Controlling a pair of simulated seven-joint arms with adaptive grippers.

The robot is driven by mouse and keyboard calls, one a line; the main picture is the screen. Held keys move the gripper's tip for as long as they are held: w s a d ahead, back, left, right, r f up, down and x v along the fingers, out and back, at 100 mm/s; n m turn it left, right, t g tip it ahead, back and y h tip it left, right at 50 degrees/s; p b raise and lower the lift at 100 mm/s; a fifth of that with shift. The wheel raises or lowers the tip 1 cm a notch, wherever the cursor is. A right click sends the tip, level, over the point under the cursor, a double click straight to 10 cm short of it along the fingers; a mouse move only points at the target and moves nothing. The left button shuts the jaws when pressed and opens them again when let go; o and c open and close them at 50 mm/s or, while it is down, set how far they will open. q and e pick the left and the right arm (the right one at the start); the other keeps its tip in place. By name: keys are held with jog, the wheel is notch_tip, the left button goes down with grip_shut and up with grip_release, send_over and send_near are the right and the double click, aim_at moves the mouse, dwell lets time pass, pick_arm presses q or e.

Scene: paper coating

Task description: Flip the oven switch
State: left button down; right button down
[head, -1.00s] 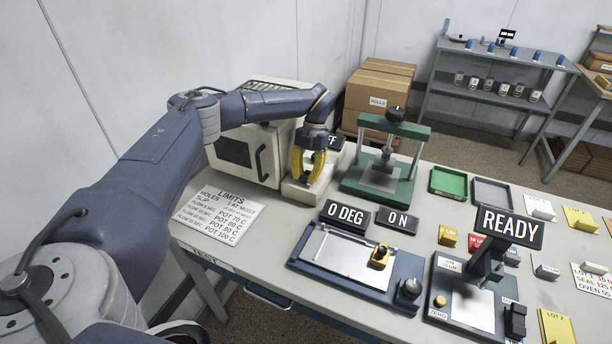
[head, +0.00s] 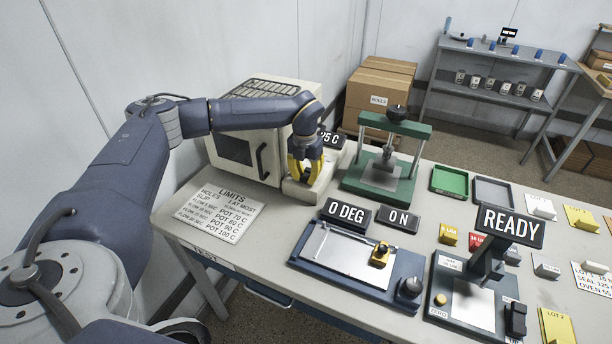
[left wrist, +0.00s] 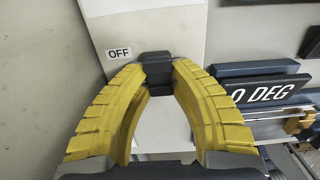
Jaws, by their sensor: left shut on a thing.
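The cream oven (head: 240,150) stands at the back left of the bench, with a low cream switch box (head: 306,192) at its right side. My left gripper (head: 304,172) reaches down over this box. In the left wrist view, the black switch (left wrist: 156,66) sits between the yellow fingertips (left wrist: 158,80), and an OFF label (left wrist: 118,53) lies left of it. The fingers are shut on the switch. The oven's display (head: 331,139) is partly hidden behind my gripper and reads "25 C" as far as it shows. My right gripper is not in view.
A green press (head: 380,182) stands close right of the switch box. A LIMITS card (head: 218,212) lies in front of the oven. A blue coater (head: 345,255) with 0 DEG and ON signs and a READY gauge (head: 470,300) stand nearer the front.

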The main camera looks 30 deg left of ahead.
aim_at(305, 176)
pick_arm(q)
jog(key=shift+f, duration=0.1)
jog(key=c, duration=1.2)
grip_release()
jog(key=shift+o, duration=0.2)
notch_tip(305, 176, up, 12)
jog(key=shift+s, duration=0.25)
